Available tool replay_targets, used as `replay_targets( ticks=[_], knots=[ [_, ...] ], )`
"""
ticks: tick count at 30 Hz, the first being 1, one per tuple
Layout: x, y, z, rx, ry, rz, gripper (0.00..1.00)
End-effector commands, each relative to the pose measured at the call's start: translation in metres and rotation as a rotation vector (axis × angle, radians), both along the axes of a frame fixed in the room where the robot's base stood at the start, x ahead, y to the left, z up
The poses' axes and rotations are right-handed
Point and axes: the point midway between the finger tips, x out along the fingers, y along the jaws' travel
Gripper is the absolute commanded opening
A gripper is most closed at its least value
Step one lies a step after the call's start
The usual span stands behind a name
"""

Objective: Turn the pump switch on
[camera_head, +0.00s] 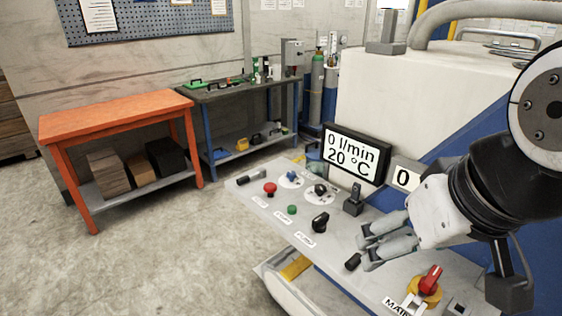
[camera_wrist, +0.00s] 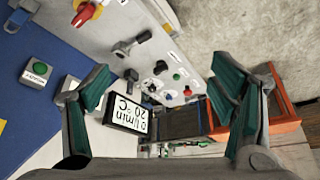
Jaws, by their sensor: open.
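The grey control panel (camera_head: 335,250) carries several knobs and buttons. A black rotary switch (camera_head: 320,222) has a label beside it that may read PUMP, but the text is too small to be sure; it also shows in the wrist view (camera_wrist: 160,67). Another black knob (camera_head: 353,262) sits nearer my gripper. My gripper (camera_head: 364,251) is open and empty, above the right part of the panel, right of the black rotary switch and apart from it. In the wrist view my gripper (camera_wrist: 162,82) has its fingers spread wide. The display (camera_head: 352,153) reads 0 l/min and 20 °C.
A red main switch (camera_head: 430,279) on yellow stands at the panel's lower right. A joystick-like black control (camera_head: 353,200), a red button (camera_head: 270,189) and a green button (camera_head: 292,209) are on the panel. An orange table (camera_head: 115,112) stands left, with clear floor before it.

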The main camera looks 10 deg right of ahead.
Motion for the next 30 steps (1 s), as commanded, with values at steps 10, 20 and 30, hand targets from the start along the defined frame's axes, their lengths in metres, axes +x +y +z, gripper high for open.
replay_targets(
  ticks=[10,20,30],
  knots=[
    [0.0,0.0,0.0,0.0,0.0,0.0,0.78],
    [0.018,-0.004,0.003,-0.101,0.04,0.109,0.38],
    [0.113,-0.009,-0.003,-0.497,0.23,0.684,0.38]
  ],
)
